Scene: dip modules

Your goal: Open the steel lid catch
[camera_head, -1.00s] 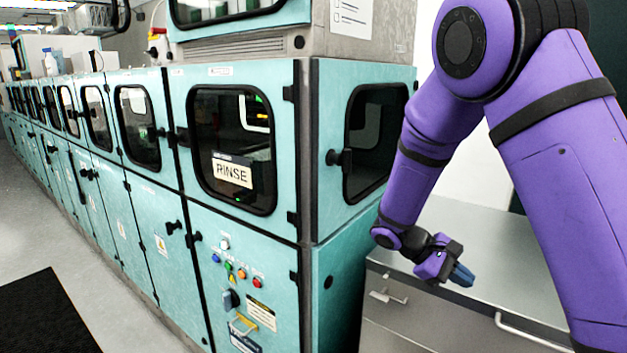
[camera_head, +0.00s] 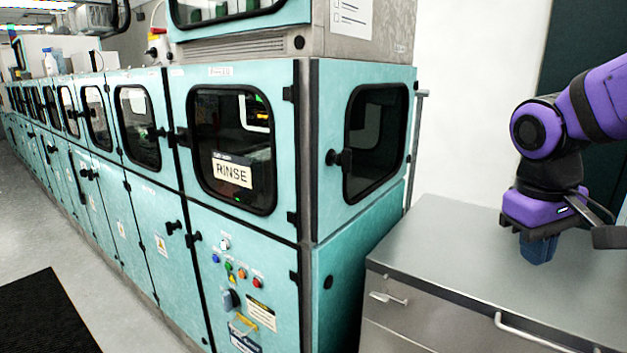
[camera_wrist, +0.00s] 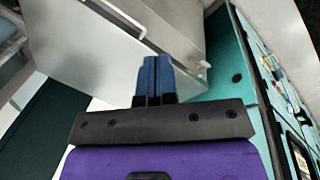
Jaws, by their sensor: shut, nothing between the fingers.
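The steel chest (camera_head: 470,245) stands at the right of the head view, with a flat grey lid. A small bright fitting on its front face (camera_head: 388,298), below the lid's edge, looks like the lid catch; its exact state is too small to tell. My gripper (camera_head: 540,250) is above the lid's right part, blue fingers pointing down, apart from the fitting. In the wrist view my gripper (camera_wrist: 155,75) has its two blue fingers together and empty. The steel chest (camera_wrist: 100,60) shows beyond them there, and a small pale fitting (camera_wrist: 203,66) lies right of the fingertips.
A white bar handle (camera_head: 530,333) sticks out from the chest's front. The teal rinse machine (camera_head: 350,250) stands close on the left, with black door knobs (camera_head: 340,158) protruding. A thin grey post (camera_head: 418,140) rises behind the chest. The lid top is bare.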

